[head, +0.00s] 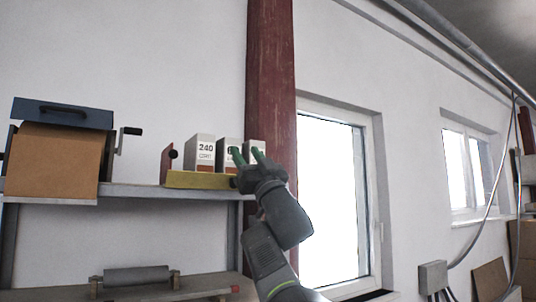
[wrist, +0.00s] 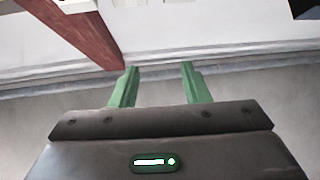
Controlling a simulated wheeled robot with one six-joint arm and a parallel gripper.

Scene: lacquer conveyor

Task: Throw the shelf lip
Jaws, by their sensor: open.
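The shelf lip (head: 205,180) looks like a yellow strip along the shelf's front edge, in front of the grit boxes. It stands upright, and my arm covers its right end. A dark red end plate (head: 168,160) with a dark round knob stands at its left end. My gripper (head: 248,154) is open, its two green fingers pointing up in front of the boxes at the lip's right end. In the wrist view my gripper (wrist: 158,82) has nothing between its fingers. I cannot make out the lip there.
Boxes stand behind the lip, one a "240" grit box (head: 201,148). A blue-topped cranked device (head: 62,110) sits on the shelf (head: 150,190) at left. A dark red column (head: 270,60) rises behind my gripper. A roller (head: 136,276) lies on a lower surface.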

